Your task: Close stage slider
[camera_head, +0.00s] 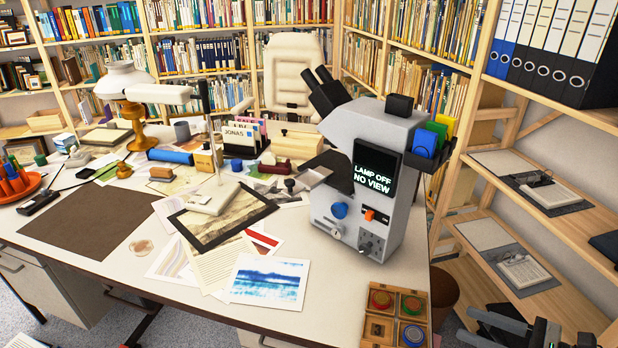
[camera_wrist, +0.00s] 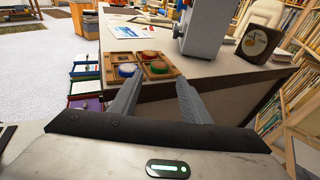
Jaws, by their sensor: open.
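A grey microscope (camera_head: 390,135) with black eyepieces stands at the desk's right end. Its screen (camera_head: 374,168) reads "LAMP OFF NO VIEW". A blue knob (camera_head: 339,210) and an orange switch (camera_head: 376,216) are on its front. A grey plate-like part (camera_head: 313,178) juts from its left side; I cannot tell whether this is the stage slider or how far it is out. In the wrist view only the microscope's lower body (camera_wrist: 203,35) shows, beyond my gripper. My gripper (camera_wrist: 157,95) is open and empty, apart from the microscope. Part of my dark gripper shows at the head view's lower right (camera_head: 530,328).
A wooden tray (camera_head: 396,293) with coloured round pieces sits at the desk's near right corner; it also shows ahead of my gripper (camera_wrist: 150,55). Prints and papers (camera_head: 268,281) cover the desk's middle. A wooden shelf (camera_head: 535,195) stands to the right.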

